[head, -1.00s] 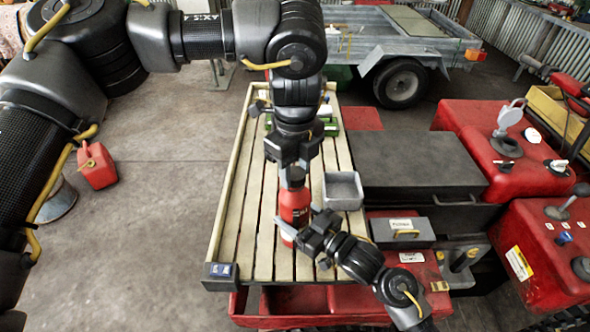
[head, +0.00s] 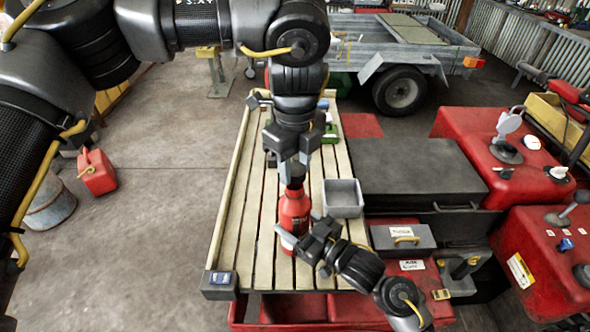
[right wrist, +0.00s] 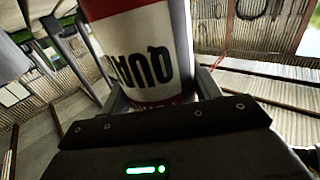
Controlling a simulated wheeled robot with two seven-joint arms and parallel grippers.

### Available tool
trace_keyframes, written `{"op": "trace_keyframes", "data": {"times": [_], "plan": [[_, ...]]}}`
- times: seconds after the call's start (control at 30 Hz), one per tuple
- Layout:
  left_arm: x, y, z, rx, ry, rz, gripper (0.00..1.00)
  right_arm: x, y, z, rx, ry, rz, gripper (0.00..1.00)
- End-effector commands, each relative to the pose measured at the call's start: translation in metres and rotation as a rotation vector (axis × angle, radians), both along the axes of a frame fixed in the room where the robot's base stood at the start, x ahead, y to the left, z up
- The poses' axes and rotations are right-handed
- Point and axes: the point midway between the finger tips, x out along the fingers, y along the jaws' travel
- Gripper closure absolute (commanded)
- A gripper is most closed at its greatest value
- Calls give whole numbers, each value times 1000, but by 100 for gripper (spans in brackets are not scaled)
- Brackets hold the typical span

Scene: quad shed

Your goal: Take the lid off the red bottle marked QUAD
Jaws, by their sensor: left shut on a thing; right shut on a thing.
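The red bottle (head: 294,210) stands upright over the slatted bench top in the head view. It fills the middle of the right wrist view (right wrist: 140,50), where its white label shows the letters QUAD upside down. My right gripper (head: 296,240) is shut around the bottle's lower body, with a finger on each side in the right wrist view. My left gripper (head: 293,174) comes down from above and is shut on the dark lid (head: 294,183) at the bottle's top. The fingers partly hide the lid, and I cannot tell whether it has loosened.
A grey open bin (head: 343,198) stands just right of the bottle on the slatted bench (head: 240,240). A green item (head: 330,130) lies at the bench's far end. The bench's left side is clear.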

Motion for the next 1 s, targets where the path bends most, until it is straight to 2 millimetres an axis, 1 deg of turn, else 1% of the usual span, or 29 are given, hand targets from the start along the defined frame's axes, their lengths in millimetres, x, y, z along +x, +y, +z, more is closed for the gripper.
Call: {"op": "trace_keyframes", "data": {"times": [0.03,0.1,0.2,0.47,0.5,0.67,0.9,1.0], "plan": [[0,0,8,0,-3,1,90,0,0,-1,0,1,0,100],[1,0,16,0,-3,2,90,0,0,-1,0,1,0,100],[0,0,22,0,-1,1,90,0,0,-1,0,1,0,100],[0,0,24,1,1,1,90,0,0,-1,-1,1,0,100],[0,0,24,1,1,1,90,0,0,-1,-1,1,0,32],[0,0,24,0,0,1,90,0,0,0,-1,1,0,12],[0,0,24,0,0,1,90,0,0,0,-1,1,0,12],[0,0,22,0,0,1,90,-3,-4,-1,-1,0,-1,12]]}}
